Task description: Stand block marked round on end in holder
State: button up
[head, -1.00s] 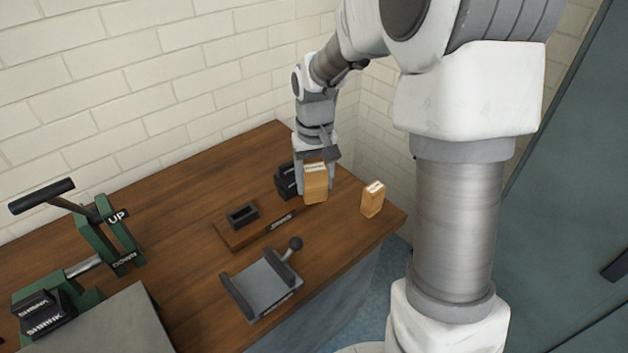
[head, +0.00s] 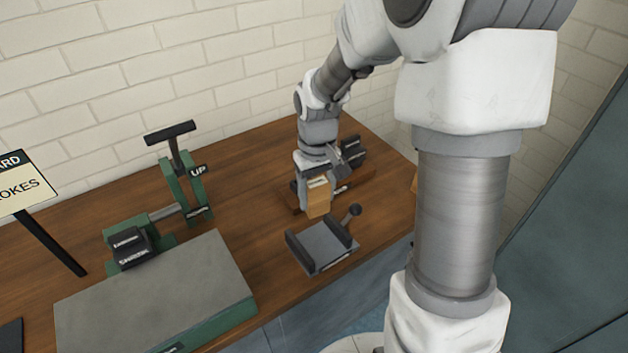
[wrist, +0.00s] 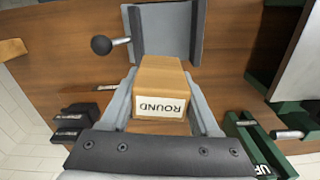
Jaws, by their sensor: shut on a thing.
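The block marked ROUND (head: 318,198) is a tan wooden block with a white label on its upper end. My gripper (head: 314,203) is shut on it and holds it long side upright. In the wrist view the block (wrist: 163,75) sits between the two grey fingers, its label upside down. A low wooden base with a small label (head: 343,188), apparently the holder, shows partly behind my gripper. Its dark socket is hidden there. I cannot tell whether the block touches the base.
A grey clamp tray (head: 322,245) with a ball-knob lever (head: 354,210) lies just in front. Dark blocks (head: 352,150) stand behind. A green press (head: 185,185) with a T-handle and grey slab (head: 150,290) takes the left. A sign (head: 25,183) stands far left.

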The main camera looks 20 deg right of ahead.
jog(key=shift+n, duration=0.8)
jog(key=shift+s+a+f+b, duration=0.15)
jog(key=shift+s+f+b, duration=0.55)
jog(key=shift+f, duration=0.6)
jog(key=shift+s+a+f+b, duration=0.1)
jog(key=shift+s+f+b, duration=0.4)
jog(key=shift+f+b, duration=0.65)
jog(key=shift+s+a+f+b, duration=0.15)
jog(key=shift+s+f+b, duration=0.45)
jog(key=shift+f, duration=0.85)
jog(key=shift+f, duration=0.25)
jog(key=o, duration=1.5)
